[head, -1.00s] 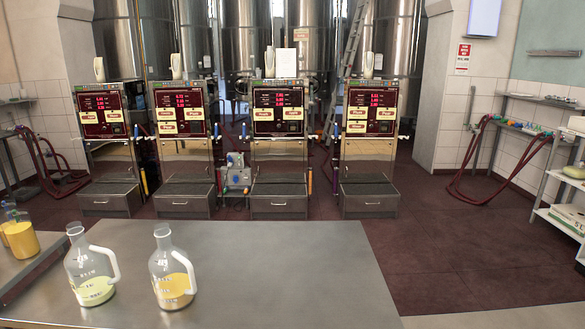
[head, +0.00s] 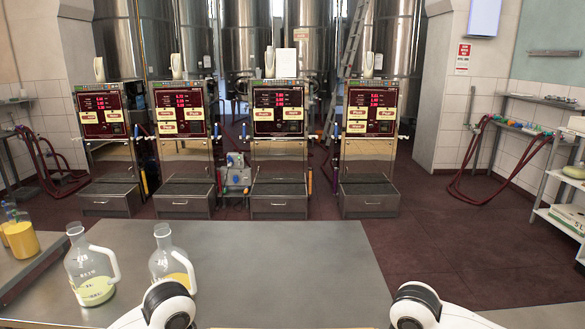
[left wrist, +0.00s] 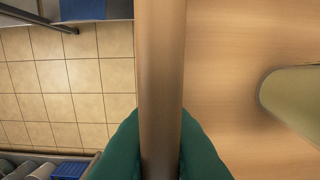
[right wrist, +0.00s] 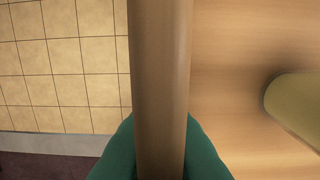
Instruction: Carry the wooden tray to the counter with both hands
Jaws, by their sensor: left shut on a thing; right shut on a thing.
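The wooden tray's rim shows in the left wrist view (left wrist: 160,60) and the right wrist view (right wrist: 160,60), with its pale wood floor to the right. My left gripper (left wrist: 160,155) has green fingers on both sides of the rim and is shut on it. My right gripper (right wrist: 160,155) is likewise shut on the rim. A pale green-yellow rounded object (left wrist: 295,100) stands on the tray; a similar one shows in the right wrist view (right wrist: 298,105). In the head view only a thin tan strip shows at the bottom edge. The steel counter (head: 280,260) lies ahead.
Two handled jugs stand on the counter's left part: one (head: 90,268) in full view, the other (head: 172,262) partly hidden by my left arm. The counter's middle and right are bare. Tan floor tiles (left wrist: 75,75) show beside the tray.

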